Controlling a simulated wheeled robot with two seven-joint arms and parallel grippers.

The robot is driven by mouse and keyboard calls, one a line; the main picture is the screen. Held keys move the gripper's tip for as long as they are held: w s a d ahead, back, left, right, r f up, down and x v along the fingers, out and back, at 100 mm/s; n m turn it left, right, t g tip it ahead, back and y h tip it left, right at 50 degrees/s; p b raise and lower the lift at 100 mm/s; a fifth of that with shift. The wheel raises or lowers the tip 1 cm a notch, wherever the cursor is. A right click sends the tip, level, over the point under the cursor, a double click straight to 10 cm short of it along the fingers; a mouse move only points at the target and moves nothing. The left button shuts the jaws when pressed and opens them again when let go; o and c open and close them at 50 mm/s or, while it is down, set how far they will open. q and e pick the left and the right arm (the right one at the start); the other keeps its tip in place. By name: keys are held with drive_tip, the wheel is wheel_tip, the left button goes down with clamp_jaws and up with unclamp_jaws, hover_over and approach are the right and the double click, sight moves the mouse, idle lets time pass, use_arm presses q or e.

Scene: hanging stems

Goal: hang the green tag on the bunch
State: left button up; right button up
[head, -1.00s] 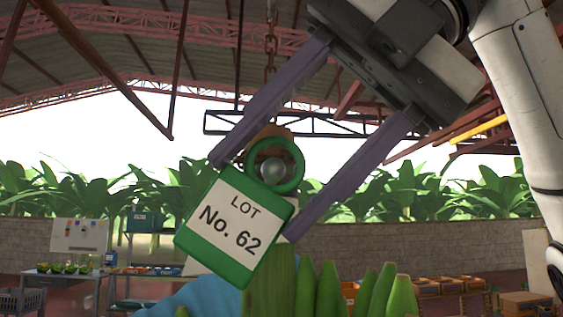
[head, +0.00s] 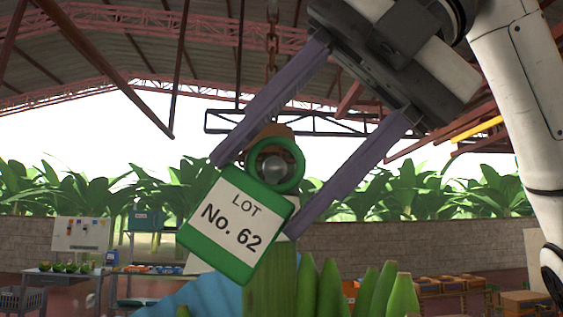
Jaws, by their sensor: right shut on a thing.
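The green tag (head: 218,243), with a white "LOT No. 62" label, hangs tilted between the purple fingers of my right gripper (head: 254,198), which is shut on it. Its green ring (head: 296,183) is at the top. A round pale knob (head: 273,167) shows through the ring; I cannot tell whether the ring is around it or only in front of it. The bunch (head: 318,290) of green fruit is at the bottom, its thick green stem (head: 270,285) rising behind the tag. My left gripper is not in view.
A rusty chain (head: 271,45) hangs from above to a brown piece (head: 270,131) just behind the ring. A blue sheet (head: 195,300) lies beside the bunch at lower left. Tables and crates (head: 465,284) stand far back by a stone wall.

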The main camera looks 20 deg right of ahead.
drive_tip(key=shift+w+d, duration=0.2)
drive_tip(key=shift+w, duration=0.55)
drive_tip(key=shift+w+d, duration=0.25)
drive_tip(key=shift+w, duration=0.45)
drive_tip(key=shift+w+d, duration=0.2)
drive_tip(key=shift+w, duration=0.55)
idle(1.3)
drive_tip(key=shift+w+a+f, duration=0.2)
drive_tip(key=shift+a, duration=0.2)
idle(0.8)
drive_tip(key=o, duration=1.3)
drive_tip(key=shift+a, duration=0.1)
drive_tip(key=v, duration=1)
drive_tip(key=shift+r, duration=0.15)
